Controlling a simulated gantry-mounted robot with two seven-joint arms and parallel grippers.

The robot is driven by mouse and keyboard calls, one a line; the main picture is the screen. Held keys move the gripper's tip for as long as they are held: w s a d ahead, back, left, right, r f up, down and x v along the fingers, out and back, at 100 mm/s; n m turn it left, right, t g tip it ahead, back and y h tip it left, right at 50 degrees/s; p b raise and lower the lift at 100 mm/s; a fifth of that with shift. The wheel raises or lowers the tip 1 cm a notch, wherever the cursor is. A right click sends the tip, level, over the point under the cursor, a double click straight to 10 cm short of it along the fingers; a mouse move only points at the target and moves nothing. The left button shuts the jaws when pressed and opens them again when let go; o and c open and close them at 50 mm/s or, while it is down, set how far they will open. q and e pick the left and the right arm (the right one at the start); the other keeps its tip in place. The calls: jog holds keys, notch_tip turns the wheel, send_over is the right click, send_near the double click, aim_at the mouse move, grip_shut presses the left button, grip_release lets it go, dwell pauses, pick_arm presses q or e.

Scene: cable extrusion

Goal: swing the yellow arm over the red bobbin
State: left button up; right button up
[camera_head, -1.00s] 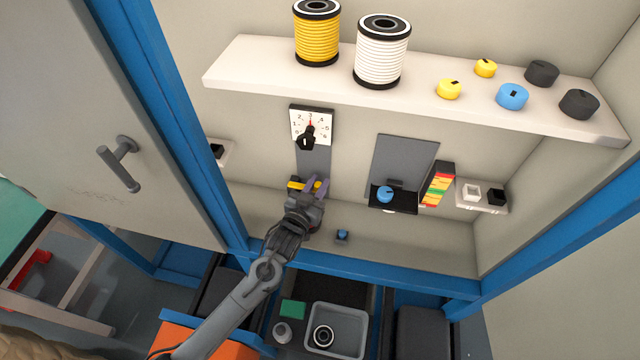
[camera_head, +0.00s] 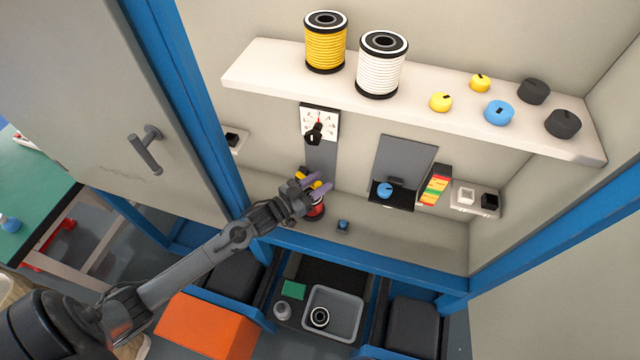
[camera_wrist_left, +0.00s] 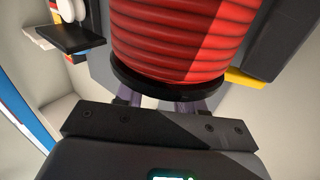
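The red bobbin (camera_head: 317,211) stands upright at the base of the grey panel under the dial, partly hidden by my left gripper. It fills the upper middle of the left wrist view (camera_wrist_left: 185,38), with its black lower flange near my fingers. The yellow arm (camera_head: 309,179) shows just above the bobbin, partly behind my fingers; a yellow piece shows at the right in the left wrist view (camera_wrist_left: 246,78). My left gripper (camera_head: 324,180) has its purple fingers apart, close to the yellow arm; I see nothing clearly held. Whether they touch it is unclear. My right gripper is out of view.
A shelf (camera_head: 260,78) above carries a yellow spool (camera_head: 325,45), a white spool (camera_head: 382,68) and several knobs. A dial (camera_head: 320,122) sits above the bobbin. A small blue knob (camera_head: 343,225) lies to its right. A blue frame (camera_head: 350,253) edges the cabinet.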

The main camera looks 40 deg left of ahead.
pick_arm(q)
jog(key=shift+o, duration=0.6)
jog(key=shift+f, duration=0.1)
jog(key=shift+s+f, duration=0.1)
jog(key=shift+s, duration=0.05)
jog(key=v, duration=1)
jog(key=shift+s+a+r+p, duration=0.15)
jog(key=shift+s+r+p, duration=0.05)
jog(key=shift+p, duration=0.15)
